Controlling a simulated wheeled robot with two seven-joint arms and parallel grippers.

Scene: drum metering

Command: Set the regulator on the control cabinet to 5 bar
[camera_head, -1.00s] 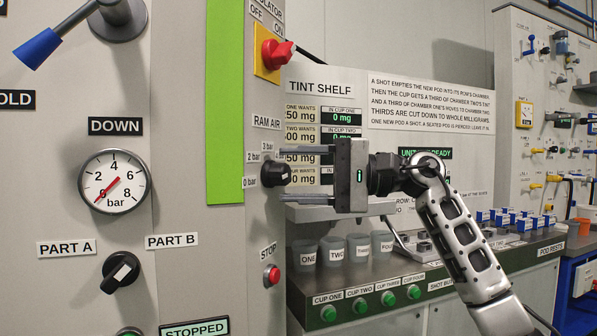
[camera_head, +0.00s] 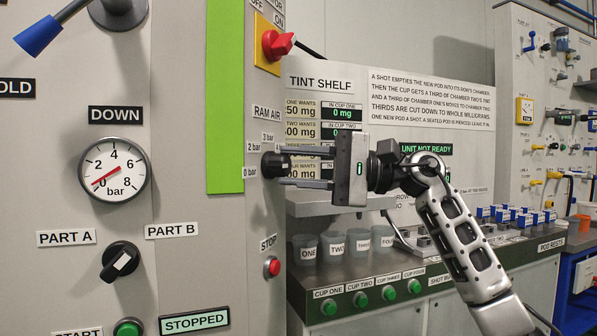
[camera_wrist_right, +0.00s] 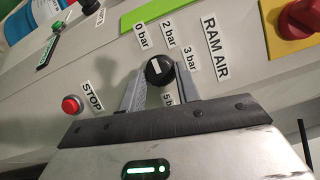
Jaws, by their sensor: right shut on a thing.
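The regulator is a black knob (camera_head: 275,165) beside the RAM AIR label (camera_head: 266,112) on the cabinet's side face. My right gripper (camera_head: 284,167) is shut on this knob, one finger on either side of it. In the right wrist view the knob (camera_wrist_right: 159,69) sits between the fingertips, with a short white mark on its face. The 0, 2 and 3 bar labels show around it; the 5 bar label (camera_wrist_right: 168,99) is partly hidden by the gripper. The round gauge (camera_head: 114,169) has its red needle a little above 0 bar. My left gripper is not in view.
A red stop button (camera_head: 271,267) is below the knob, and a red switch on a yellow plate (camera_head: 268,45) is above it. The tint shelf with several cups (camera_head: 335,247) stands to the right. A black PART A/PART B selector (camera_head: 121,261) is below the gauge.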

